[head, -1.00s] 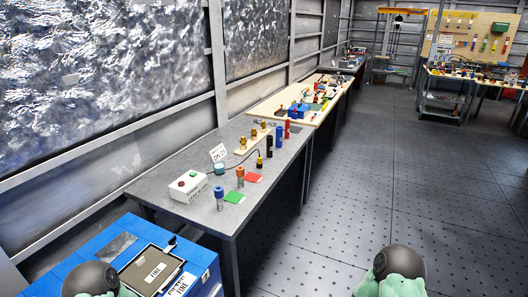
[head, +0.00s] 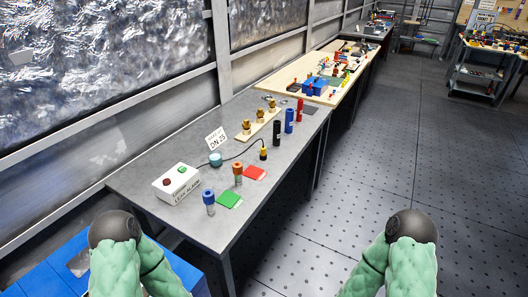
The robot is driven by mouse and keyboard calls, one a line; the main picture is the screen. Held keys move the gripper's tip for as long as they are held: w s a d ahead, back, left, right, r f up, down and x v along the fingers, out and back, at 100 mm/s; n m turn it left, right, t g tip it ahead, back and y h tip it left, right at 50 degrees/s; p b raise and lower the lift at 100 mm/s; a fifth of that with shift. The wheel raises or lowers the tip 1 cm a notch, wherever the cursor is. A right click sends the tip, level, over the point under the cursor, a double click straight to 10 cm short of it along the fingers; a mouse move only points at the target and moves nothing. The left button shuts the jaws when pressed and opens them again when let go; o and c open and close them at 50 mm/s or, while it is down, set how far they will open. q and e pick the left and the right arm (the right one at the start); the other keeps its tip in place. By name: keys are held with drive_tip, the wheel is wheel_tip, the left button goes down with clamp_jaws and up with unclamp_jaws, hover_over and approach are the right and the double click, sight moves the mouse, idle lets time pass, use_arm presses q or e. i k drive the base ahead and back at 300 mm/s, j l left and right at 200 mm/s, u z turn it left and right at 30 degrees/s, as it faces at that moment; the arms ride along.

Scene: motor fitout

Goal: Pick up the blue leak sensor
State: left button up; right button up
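The blue leak sensor appears to be the small upright cylinder with a blue top and grey lower body (head: 209,201), standing near the front edge of the grey workbench (head: 150,165). A green card (head: 229,200) lies just right of it. A similar cylinder with an orange top (head: 238,173) stands behind it, beside a red card (head: 254,173). Parts of my two arms show at the bottom left and bottom right, away from the sensor. Neither gripper's fingers are visible.
A white alarm box with red and green buttons (head: 176,184) stands left of the sensor. Behind are a teal round part (head: 215,159), a cable with a yellow-black end (head: 263,153), and black (head: 277,133), blue (head: 289,120) and red (head: 299,110) cylinders.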

sight(209, 200)
drive_tip(key=u, duration=0.3)
drive_tip(key=i+l+u, duration=0.15)
drive_tip(key=u, duration=0.25)
drive_tip(key=i+l+u, duration=0.15)
drive_tip(key=l+u, duration=0.6)
drive_tip(key=i+l+u, duration=0.1)
drive_tip(key=l+u, duration=0.25)
